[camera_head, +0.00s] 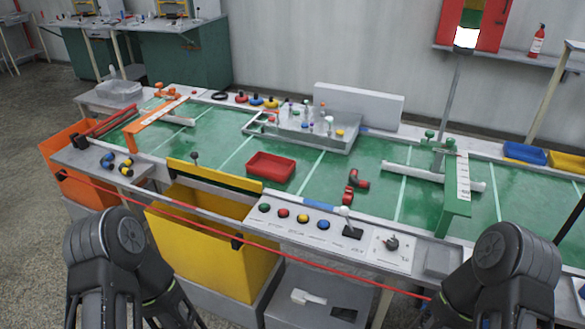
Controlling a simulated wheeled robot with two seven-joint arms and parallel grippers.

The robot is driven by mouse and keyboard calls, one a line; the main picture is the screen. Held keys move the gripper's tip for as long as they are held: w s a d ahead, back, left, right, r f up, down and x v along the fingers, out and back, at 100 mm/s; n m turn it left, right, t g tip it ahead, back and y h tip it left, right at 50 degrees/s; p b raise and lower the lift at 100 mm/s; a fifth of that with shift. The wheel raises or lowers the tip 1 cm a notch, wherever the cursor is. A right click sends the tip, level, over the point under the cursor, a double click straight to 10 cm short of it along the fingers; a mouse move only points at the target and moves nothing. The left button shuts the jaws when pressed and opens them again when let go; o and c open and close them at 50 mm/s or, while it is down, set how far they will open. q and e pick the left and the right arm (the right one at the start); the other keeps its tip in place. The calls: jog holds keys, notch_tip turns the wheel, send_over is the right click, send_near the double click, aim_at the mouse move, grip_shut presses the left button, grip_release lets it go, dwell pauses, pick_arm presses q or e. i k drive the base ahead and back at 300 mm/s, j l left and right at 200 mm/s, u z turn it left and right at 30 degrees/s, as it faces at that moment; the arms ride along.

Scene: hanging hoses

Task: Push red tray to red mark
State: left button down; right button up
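The red tray (270,168) sits on the green table top (226,157), left of the middle, near the front edge. It looks empty. I cannot clearly make out a red mark on the table. Dark rounded links of my left and right arms show at the bottom left and bottom right. Both arms bend down out of the picture, and neither gripper shows. Nothing of mine touches the tray.
Red fittings (350,190) lie right of the tray. A grey tray of bottles (305,130) stands behind it. An orange gantry (155,121) is left, a green one (456,190) right. A yellow bin (215,235), a button panel (300,219) and a red hose (210,226) are in front.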

aim_at(268, 166)
jog(key=i+j, duration=0.15)
jog(key=j, duration=0.2)
jog(key=i+j, duration=0.1)
jog(key=j, duration=0.3)
jog(key=i+j, duration=0.15)
jog(key=j, duration=0.2)
jog(key=i+j, duration=0.1)
jog(key=j, duration=0.25)
jog(key=z, duration=1.6)
